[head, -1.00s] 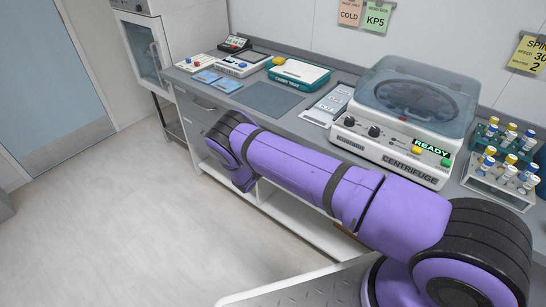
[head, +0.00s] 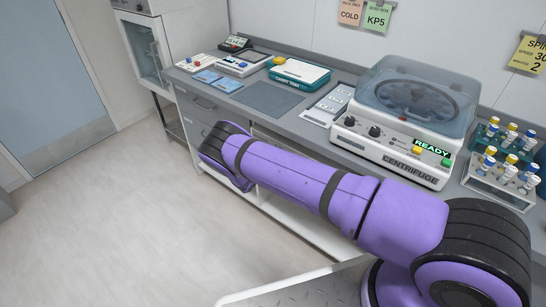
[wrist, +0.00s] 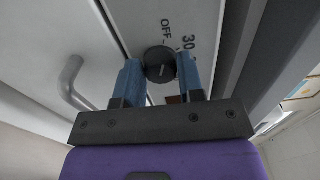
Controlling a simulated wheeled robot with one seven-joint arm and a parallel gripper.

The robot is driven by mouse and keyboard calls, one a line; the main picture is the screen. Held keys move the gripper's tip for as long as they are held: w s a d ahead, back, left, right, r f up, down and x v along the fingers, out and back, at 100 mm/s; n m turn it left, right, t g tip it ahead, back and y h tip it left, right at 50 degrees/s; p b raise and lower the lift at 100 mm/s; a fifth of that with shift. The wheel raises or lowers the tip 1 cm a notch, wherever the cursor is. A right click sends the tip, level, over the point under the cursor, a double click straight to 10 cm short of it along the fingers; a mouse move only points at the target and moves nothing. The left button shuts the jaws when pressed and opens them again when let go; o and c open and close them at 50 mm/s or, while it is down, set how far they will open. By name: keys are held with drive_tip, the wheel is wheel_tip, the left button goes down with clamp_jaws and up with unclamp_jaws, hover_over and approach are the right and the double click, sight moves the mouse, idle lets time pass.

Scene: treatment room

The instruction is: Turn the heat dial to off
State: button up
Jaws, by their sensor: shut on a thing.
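The heat dial (wrist: 160,62) is a round dark knob on a pale panel in the wrist view. The printed word OFF lies just above it, and the number 30 is to its upper right. My gripper (wrist: 161,72) has its two blue fingers on either side of the dial and is shut on it. I cannot clearly tell which mark the dial points to. In the head view my purple arm reaches to the left in front of the counter, and the gripper and dial do not show.
A curved grey handle (wrist: 72,82) is left of the dial in the wrist view. In the head view the counter holds a centrifuge (head: 390,155), a tube rack (head: 497,185) and a teal tray (head: 299,74). A glass-door cabinet (head: 140,50) stands at left. The floor at left is clear.

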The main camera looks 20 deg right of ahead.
drive_tip(key=shift+n, duration=0.3)
drive_tip(key=o, duration=0.9)
drive_tip(key=v, duration=1)
drive_tip(key=shift+s+a, duration=0.2)
drive_tip(key=shift+a, duration=0.15)
